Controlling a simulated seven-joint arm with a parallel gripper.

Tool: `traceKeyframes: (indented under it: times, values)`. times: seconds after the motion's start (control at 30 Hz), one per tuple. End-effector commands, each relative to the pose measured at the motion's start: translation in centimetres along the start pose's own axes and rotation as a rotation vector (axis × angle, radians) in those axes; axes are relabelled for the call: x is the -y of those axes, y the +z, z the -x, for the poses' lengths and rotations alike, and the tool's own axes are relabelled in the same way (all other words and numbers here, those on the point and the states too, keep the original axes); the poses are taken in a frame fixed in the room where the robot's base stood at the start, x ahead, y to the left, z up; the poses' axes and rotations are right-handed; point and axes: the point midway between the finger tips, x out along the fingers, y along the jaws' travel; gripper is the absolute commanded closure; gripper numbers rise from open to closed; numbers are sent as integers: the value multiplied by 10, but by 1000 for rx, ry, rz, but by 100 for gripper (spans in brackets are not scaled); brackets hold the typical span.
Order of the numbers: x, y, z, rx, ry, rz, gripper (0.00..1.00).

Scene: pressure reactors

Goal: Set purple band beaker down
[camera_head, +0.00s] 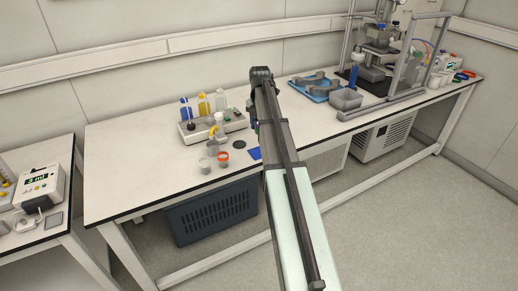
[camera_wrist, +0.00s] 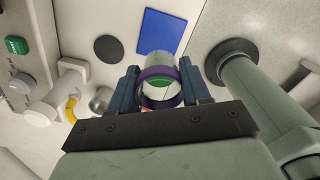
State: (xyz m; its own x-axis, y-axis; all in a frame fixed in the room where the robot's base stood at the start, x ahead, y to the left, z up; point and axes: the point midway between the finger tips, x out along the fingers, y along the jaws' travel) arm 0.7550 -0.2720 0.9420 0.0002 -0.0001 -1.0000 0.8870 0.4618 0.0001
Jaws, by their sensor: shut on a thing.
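The purple band beaker (camera_wrist: 158,74) is a clear cup with a purple ring, seen in the wrist view between the two dark blue fingers of my gripper (camera_wrist: 159,88). My gripper is shut on it. Something green and orange shows within or through the beaker; I cannot tell which. The blue square (camera_wrist: 161,31) lies just beyond the beaker, and the dark disc (camera_wrist: 108,48) is to its left. In the head view my arm hides the gripper and the beaker. I cannot tell whether the beaker touches the bench.
On the white bench (camera_head: 130,165), a clear beaker (camera_head: 204,165) and an orange-banded beaker (camera_head: 222,158) stand near the front edge. The blue square (camera_head: 254,153) and dark disc (camera_head: 239,144) are beside them. A device with bottles (camera_head: 215,124) stands behind. The bench's left part is clear.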

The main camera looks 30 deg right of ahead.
Motion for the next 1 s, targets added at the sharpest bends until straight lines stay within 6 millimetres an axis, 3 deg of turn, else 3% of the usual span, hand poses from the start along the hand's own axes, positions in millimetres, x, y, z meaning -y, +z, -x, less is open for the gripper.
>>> traceKeyframes:
  times: [0.33, 0.8, 1.0]
  values:
    - [1, 0, -51, -1, -1, 1, 83]
    - [0, 0, -94, -1, -1, 0, 83]
    - [0, 0, -95, 0, 0, 0, 83]
